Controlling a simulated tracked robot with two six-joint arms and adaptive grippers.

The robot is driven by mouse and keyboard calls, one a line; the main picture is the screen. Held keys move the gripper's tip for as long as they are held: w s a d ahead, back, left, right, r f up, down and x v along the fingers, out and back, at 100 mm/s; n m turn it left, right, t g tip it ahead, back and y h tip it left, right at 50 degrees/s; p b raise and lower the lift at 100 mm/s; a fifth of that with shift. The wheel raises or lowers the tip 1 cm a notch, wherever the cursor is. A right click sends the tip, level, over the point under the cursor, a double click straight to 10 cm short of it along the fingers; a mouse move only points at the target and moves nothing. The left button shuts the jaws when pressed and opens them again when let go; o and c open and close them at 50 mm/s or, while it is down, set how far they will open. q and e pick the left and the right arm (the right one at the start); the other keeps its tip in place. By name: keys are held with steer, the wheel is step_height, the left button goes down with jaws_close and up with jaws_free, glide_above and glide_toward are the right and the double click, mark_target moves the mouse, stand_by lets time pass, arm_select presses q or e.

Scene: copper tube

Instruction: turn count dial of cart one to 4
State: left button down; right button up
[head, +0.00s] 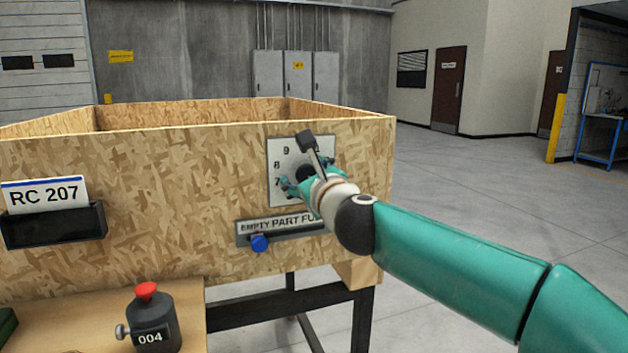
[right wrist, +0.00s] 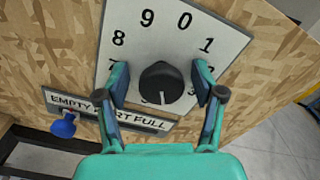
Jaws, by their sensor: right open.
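The count dial's black knob (right wrist: 161,83) sits on a white number plate (right wrist: 115,62) on the cart's chipboard side. Its white mark points down in the right wrist view; the digit there is not clearly readable. Digits 7, 8, 9, 0, 1 and 3 show around it, with 2 partly covered. My right gripper (right wrist: 161,84) is open, with one finger on each side of the knob and apart from it. My left gripper is not in view.
The chipboard cart (head: 190,170) carries a RC 207 card (head: 47,195) in a black holder. Below the dial is an EMPTY / PART / FULL slider with a blue knob (head: 260,243). A dark 004 device with a red button (head: 147,290) stands at lower left. Floor at right is clear.

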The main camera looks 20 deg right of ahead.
steer(key=s, duration=1.2)
steer(key=shift+d, duration=0.2)
steer(key=shift+f, duration=0.1)
